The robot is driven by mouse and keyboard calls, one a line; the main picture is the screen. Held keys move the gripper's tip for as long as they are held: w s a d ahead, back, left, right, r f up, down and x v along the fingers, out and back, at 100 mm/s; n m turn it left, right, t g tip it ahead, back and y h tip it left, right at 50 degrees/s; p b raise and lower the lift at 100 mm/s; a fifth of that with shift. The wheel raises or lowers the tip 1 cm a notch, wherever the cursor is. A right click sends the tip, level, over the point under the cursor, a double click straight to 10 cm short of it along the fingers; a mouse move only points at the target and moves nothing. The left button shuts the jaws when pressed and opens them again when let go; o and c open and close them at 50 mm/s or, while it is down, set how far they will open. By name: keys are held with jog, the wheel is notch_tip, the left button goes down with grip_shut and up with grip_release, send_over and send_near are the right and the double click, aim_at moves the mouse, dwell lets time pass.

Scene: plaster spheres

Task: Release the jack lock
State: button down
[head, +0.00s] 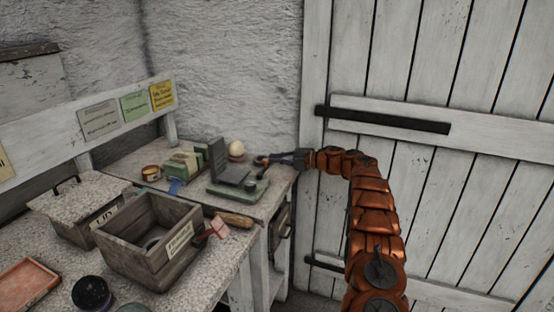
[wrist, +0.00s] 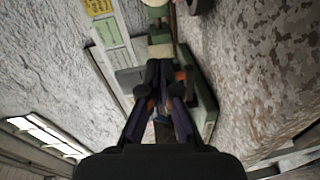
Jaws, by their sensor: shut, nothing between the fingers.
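A small green-based device with grey plates, which looks like the jack (head: 238,187), stands at the far right end of the bench. One grey plate stands upright and another lies flat. Dark knob-like parts show at its right side; I cannot tell which is the lock. My gripper (head: 262,160) reaches in from the right, just above and behind that side, shut and empty. In the wrist view, my gripper (wrist: 157,75) points at the jack's green base (wrist: 203,110) and hides part of it. I cannot tell whether the fingertips touch it.
A pale egg-like ball (head: 236,148) sits behind the jack. A green block-like stack (head: 183,163) and a small round tin (head: 151,173) stand to its left. A wooden crate (head: 150,245) and a lidded box (head: 78,200) are nearer. A white plank door (head: 440,190) is at right.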

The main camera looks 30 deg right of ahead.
dwell(0.3)
jog(key=v, duration=1.2)
dwell(0.3)
